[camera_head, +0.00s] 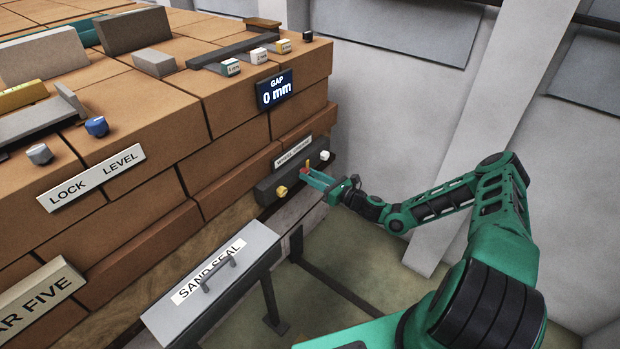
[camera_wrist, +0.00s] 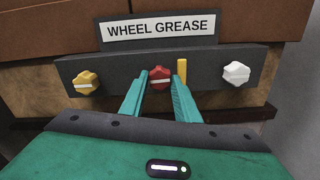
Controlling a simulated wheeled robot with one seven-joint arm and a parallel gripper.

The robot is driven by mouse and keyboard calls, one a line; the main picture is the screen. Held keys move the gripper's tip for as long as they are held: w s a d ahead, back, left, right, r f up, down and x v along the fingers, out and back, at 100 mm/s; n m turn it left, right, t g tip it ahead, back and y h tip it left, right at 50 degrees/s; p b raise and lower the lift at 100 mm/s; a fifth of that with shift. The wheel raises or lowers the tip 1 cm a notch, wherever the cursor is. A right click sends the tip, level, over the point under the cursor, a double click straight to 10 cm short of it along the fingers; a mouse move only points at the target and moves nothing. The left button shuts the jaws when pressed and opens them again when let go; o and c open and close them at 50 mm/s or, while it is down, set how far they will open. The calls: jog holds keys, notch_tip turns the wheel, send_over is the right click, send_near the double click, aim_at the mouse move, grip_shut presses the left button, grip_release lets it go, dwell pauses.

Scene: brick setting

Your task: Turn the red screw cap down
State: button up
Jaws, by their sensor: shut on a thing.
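The red screw cap (camera_wrist: 160,77) is on the dark panel (camera_wrist: 215,75) under the WHEEL GREASE label, between a yellow cap (camera_wrist: 87,82) and a white cap (camera_wrist: 236,73). It has a pale line across its face. My gripper (camera_wrist: 160,84) is shut on the red cap, with one green finger on each side of it. A short upright yellow bar (camera_wrist: 182,71) stands just right of the red cap. In the head view my gripper (camera_head: 308,174) reaches the panel on the brick wall's lower right, and the red cap is mostly hidden there.
A display (camera_head: 274,90) above reads GAP 0 mm. A grey SAND SEAL box (camera_head: 250,243) with a handle stands at lower left of the panel. A blue knob (camera_head: 96,126) and a grey knob (camera_head: 39,153) sit by the LOCK LEVEL label. Open floor lies below my arm.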

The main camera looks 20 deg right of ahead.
jog(key=shift+d+f, duration=0.2)
jog(key=shift+f, duration=0.1)
jog(key=o, duration=1.1)
jog(key=shift+c, duration=0.2)
jog(key=shift+a+r, duration=0.1)
jog(key=v, duration=1)
jog(key=shift+s+d, duration=0.2)
jog(key=shift+s, duration=0.1)
